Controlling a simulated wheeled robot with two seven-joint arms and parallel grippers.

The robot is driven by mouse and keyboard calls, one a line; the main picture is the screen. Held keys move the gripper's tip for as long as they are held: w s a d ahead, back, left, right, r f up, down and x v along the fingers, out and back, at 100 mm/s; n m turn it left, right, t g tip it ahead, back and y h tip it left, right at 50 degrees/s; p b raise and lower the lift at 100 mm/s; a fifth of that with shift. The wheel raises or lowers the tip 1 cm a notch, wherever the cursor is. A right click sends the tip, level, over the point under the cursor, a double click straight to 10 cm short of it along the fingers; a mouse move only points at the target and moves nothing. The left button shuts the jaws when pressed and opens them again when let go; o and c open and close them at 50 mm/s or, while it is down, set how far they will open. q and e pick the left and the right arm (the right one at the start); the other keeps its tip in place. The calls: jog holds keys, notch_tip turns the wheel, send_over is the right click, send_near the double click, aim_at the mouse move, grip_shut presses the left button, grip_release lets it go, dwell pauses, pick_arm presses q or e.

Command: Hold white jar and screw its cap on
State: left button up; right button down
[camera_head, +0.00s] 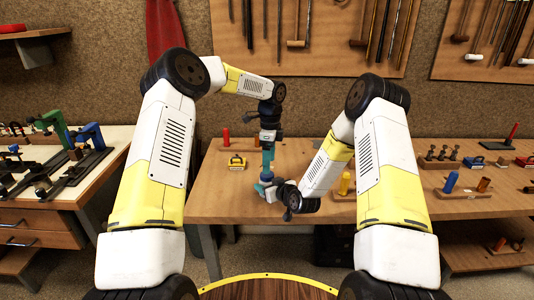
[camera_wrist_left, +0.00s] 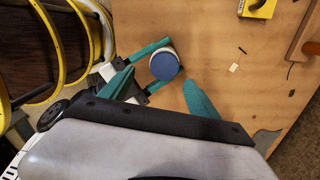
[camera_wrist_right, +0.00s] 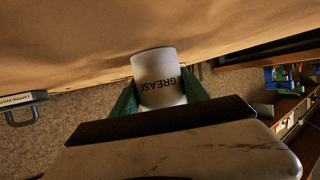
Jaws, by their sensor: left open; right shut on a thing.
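The white jar (camera_wrist_right: 157,78), labelled GREASE, is between the teal fingers of my right gripper (camera_wrist_right: 160,92), which is shut on its sides. In the left wrist view a round blue cap (camera_wrist_left: 164,66) sits over the jar's top, with a pale rim around it. How tightly it sits cannot be told. My left gripper (camera_wrist_left: 160,80) is open, its two fingers apart on either side below the cap in that view, not closed on it. In the head view my left gripper (camera_head: 267,158) points down from above, and my right gripper (camera_head: 272,188) comes from the right beneath it.
The wooden table (camera_head: 225,207) is behind and beside the jar. A yellow block (camera_head: 237,162) and a red cylinder (camera_head: 226,137) stand on its left part. Racks with a blue cylinder (camera_head: 450,182) and other small items are at right. A green-and-blue clamp bench is at left.

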pick_arm(q)
jog(key=n, duration=0.4)
jog(key=shift+r+n, duration=0.3)
jog(key=shift+n, duration=0.1)
jog(key=n, duration=0.4)
jog(key=shift+a+r+n, duration=0.1)
jog(key=shift+r+n, duration=0.2)
jog(key=n, duration=0.4)
jog(key=shift+w+a+r+n, duration=0.1)
jog(key=shift+r+n, duration=0.2)
jog(key=n, duration=0.3)
jog(key=r+n, duration=0.1)
jog(key=n, duration=0.2)
jog(key=shift+w+a, duration=0.15)
jog(key=shift+f, duration=4.05)
